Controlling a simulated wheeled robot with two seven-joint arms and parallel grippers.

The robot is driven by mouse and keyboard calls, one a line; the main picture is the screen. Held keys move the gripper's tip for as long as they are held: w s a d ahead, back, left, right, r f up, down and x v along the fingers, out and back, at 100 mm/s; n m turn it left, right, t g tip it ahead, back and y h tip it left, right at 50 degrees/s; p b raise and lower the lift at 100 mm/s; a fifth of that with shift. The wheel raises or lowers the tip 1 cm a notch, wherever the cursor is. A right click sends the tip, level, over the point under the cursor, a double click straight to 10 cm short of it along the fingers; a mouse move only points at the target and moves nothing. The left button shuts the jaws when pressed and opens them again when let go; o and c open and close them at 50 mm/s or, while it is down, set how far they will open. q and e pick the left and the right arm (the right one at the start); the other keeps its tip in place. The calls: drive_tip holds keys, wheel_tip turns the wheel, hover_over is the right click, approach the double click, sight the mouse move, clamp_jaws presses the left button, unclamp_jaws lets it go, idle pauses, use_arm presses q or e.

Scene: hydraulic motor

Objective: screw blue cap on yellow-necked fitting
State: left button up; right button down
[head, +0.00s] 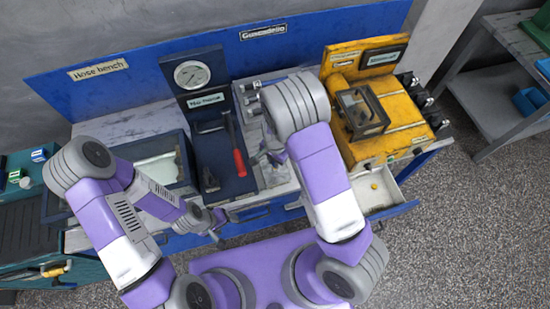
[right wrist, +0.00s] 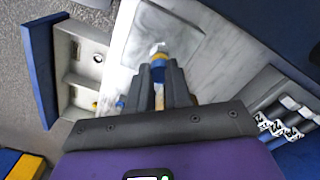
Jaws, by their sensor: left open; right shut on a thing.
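In the right wrist view a blue cap (right wrist: 158,73) sits between the fingertips of my right gripper (right wrist: 160,82), which is shut on it. A yellow neck (right wrist: 160,59) with a pale grey end shows just beyond the blue, in line with it. I cannot tell whether cap and neck are threaded together or only touching. In the head view my right gripper (head: 270,152) is over the pale bench top, small and partly hidden by my arm; the cap cannot be made out there. My left gripper (head: 216,224) is open and empty near the bench's front edge.
A dark blue gauge stand (head: 207,130) with a red-handled tool (head: 238,158) stands left of my right gripper. A yellow machine (head: 385,120) stands to the right, above an open drawer (head: 393,198) holding a small yellow piece (head: 374,185). A small blue-and-yellow thing (right wrist: 120,102) shows beside the fingers.

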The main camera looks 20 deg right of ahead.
drive_tip(key=shift+s+f+m, duration=0.1)
drive_tip(key=shift+m, duration=0.4)
drive_tip(key=m+p, duration=0.1)
drive_tip(key=m, duration=0.1)
drive_tip(key=shift+m, duration=0.4)
drive_tip(key=c, duration=1.1)
unclamp_jaws()
drive_tip(key=n, duration=0.4)
drive_tip(key=n+b, duration=0.1)
drive_tip(key=n, duration=0.3)
drive_tip(key=shift+n, duration=1.2)
